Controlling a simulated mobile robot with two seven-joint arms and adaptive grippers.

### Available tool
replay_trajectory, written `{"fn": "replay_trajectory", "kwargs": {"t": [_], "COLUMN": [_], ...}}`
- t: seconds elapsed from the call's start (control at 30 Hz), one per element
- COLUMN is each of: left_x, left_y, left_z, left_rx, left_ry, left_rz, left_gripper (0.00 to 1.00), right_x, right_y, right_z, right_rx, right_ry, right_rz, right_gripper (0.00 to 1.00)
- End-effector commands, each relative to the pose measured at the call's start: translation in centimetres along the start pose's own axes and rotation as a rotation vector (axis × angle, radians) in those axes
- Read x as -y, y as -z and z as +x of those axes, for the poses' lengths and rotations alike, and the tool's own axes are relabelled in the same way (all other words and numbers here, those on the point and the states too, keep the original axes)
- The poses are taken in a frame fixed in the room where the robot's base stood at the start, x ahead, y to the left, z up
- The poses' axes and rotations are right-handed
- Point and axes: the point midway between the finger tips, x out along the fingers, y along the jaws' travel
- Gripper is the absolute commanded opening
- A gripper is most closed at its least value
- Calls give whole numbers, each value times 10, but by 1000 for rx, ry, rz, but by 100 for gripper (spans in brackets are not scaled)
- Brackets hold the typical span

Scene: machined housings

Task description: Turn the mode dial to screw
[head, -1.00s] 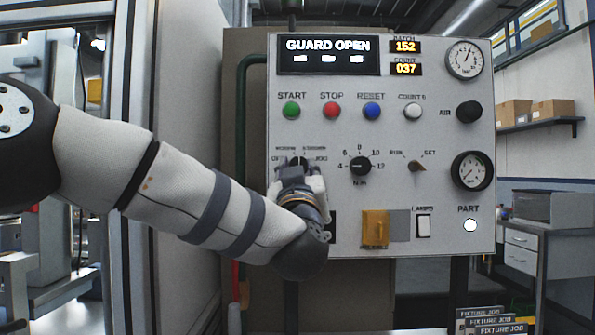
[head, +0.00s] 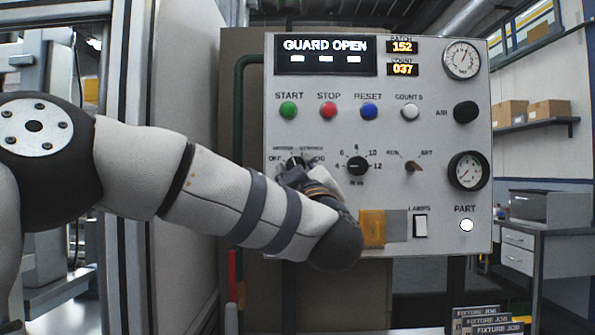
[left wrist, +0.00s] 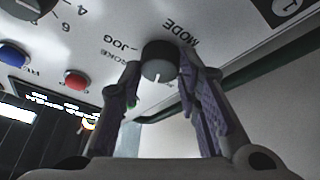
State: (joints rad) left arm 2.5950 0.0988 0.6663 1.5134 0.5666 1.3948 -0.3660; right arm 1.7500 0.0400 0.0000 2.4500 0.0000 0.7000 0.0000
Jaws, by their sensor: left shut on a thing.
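The mode dial (head: 296,161) is a small black knob on the left of the grey control panel, under the START button. It also shows in the left wrist view (left wrist: 160,62), with a white pointer line towards the bottom of that picture. My left gripper (head: 301,171) is at the dial, its two fingers (left wrist: 158,82) on either side of the knob and shut on it. "MODE" and "JOG" can be read around the knob in the wrist view; other position labels are partly hidden or too small. My right gripper is not in view.
The torque dial (head: 358,166) is just right of my gripper, with a run/set switch (head: 413,166) beyond it. A yellow cover (head: 373,229) and a lamp switch (head: 420,226) are below. The display (head: 326,55) reads "GUARD OPEN". A cabinet column stands left of the panel.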

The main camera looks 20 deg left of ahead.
Motion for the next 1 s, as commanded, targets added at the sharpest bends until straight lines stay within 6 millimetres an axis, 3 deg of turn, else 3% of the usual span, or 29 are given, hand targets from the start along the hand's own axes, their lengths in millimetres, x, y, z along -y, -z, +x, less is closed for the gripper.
{"fn": "replay_trajectory", "kwargs": {"t": [0.27,0.3,0.37,0.73,1.0], "left_x": [0,0,0,-1,-1], "left_y": [0,0,0,-1,-1], "left_z": [0,0,0,-8,-78], "left_rx": [0,0,0,3,4], "left_ry": [-1,-1,-1,-2,-4], "left_rz": [0,0,0,2,2], "left_gripper": [3,37,51,51,51], "right_x": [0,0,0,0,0], "right_y": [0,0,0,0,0], "right_z": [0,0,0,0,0], "right_rx": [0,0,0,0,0], "right_ry": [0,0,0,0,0], "right_rz": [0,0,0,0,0], "right_gripper": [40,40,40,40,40]}}
